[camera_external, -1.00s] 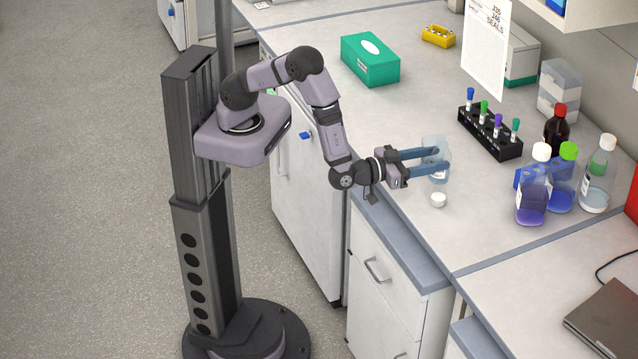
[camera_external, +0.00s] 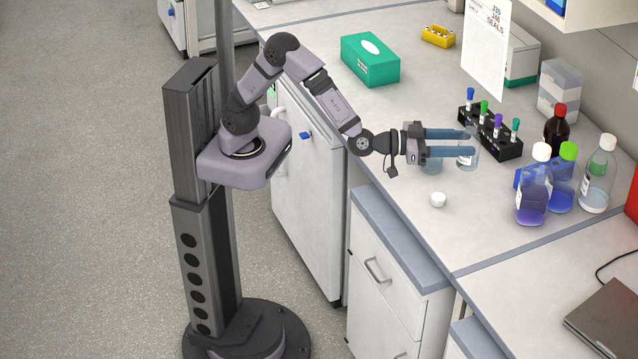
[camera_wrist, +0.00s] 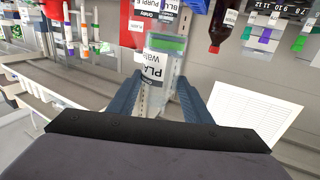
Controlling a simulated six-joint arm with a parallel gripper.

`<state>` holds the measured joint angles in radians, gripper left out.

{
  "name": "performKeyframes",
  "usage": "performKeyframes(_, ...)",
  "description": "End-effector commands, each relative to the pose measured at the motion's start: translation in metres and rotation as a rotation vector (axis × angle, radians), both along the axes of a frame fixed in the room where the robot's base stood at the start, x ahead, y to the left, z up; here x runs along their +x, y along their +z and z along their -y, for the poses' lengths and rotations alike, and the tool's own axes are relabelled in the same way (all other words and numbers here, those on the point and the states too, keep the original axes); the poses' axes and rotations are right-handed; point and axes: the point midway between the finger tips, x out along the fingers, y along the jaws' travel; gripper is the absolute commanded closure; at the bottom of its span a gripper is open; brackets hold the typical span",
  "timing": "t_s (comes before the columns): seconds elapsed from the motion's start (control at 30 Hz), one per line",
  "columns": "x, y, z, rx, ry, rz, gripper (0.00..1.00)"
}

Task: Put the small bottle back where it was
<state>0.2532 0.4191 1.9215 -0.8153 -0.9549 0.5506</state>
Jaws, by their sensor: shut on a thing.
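The small bottle (camera_external: 467,158) is clear, with a white label, and looks about upright. My gripper (camera_external: 474,142) is shut on it, with the two blue fingers on either side of it, above the bench and in front of the tube rack. In the wrist view the bottle (camera_wrist: 153,72) shows between the fingers (camera_wrist: 160,88), its printed label towards the camera.
A black rack (camera_external: 497,145) with several coloured-cap tubes stands just behind the held bottle. A brown bottle (camera_external: 556,130) and bottles with white and green caps (camera_external: 532,200) stand at the right. A green box (camera_external: 370,60) is farther back. The bench between box and rack is clear.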

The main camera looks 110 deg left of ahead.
Motion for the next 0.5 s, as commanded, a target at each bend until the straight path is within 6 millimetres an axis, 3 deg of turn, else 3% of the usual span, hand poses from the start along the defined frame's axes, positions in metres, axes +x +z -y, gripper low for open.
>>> performKeyframes(0.1,0.015,0.01,0.03,0.002,-0.122,0.002,0.82)
performKeyframes(0.2,0.023,0.004,0.051,0.003,-0.205,-0.001,0.82)
performKeyframes(0.5,0.033,-0.021,0.092,0.001,-0.36,-0.003,0.82)
